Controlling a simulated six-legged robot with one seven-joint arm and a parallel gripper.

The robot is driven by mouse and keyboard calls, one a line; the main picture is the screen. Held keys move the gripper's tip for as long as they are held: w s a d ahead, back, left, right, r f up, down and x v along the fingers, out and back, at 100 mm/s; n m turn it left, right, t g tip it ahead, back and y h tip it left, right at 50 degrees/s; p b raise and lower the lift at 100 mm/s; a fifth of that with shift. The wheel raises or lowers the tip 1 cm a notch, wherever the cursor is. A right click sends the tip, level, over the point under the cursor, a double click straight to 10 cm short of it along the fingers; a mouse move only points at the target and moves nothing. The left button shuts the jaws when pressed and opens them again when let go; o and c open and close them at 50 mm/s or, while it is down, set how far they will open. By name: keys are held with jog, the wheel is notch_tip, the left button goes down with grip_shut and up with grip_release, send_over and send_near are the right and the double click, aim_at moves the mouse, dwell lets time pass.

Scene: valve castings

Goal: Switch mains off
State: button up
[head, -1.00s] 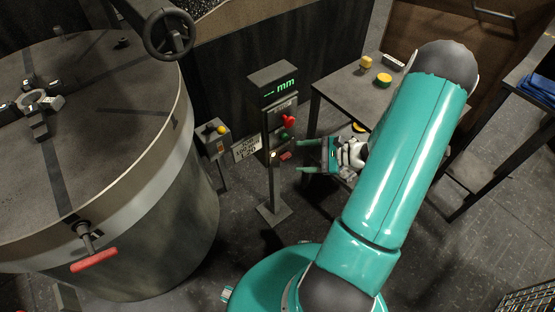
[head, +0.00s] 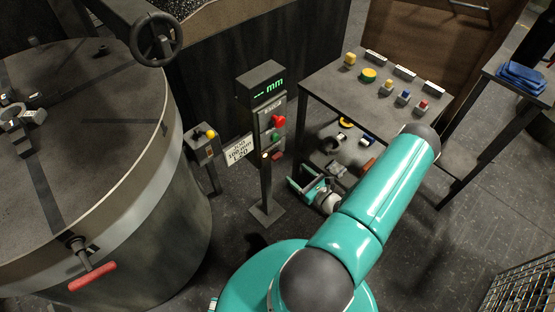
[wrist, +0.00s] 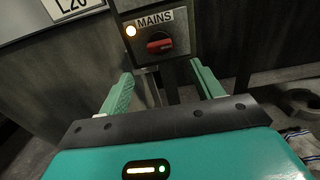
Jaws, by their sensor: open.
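The mains switch (wrist: 159,44) is a red handle on a grey box under a MAINS label (wrist: 155,19) in the wrist view; the handle lies nearly level. A small lamp (wrist: 130,31) to its left glows warm white. In the head view the red switch (head: 277,156) sits low on the post's panel. My gripper (wrist: 161,72) is open and empty, its green fingers apart below the switch in the wrist view, not touching it. In the head view my gripper (head: 298,180) is low, just right of the post.
The post (head: 266,190) also bears a green display (head: 271,87), a red knob (head: 278,121) and a green button (head: 275,135). A smaller box with a yellow button (head: 211,133) and a large drum (head: 150,210) stand left. A table (head: 325,85) with several small items stands right.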

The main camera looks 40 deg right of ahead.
aim_at(279, 158)
jog(key=w, duration=1)
jog(key=shift+w+a, duration=0.15)
jog(key=c, duration=1)
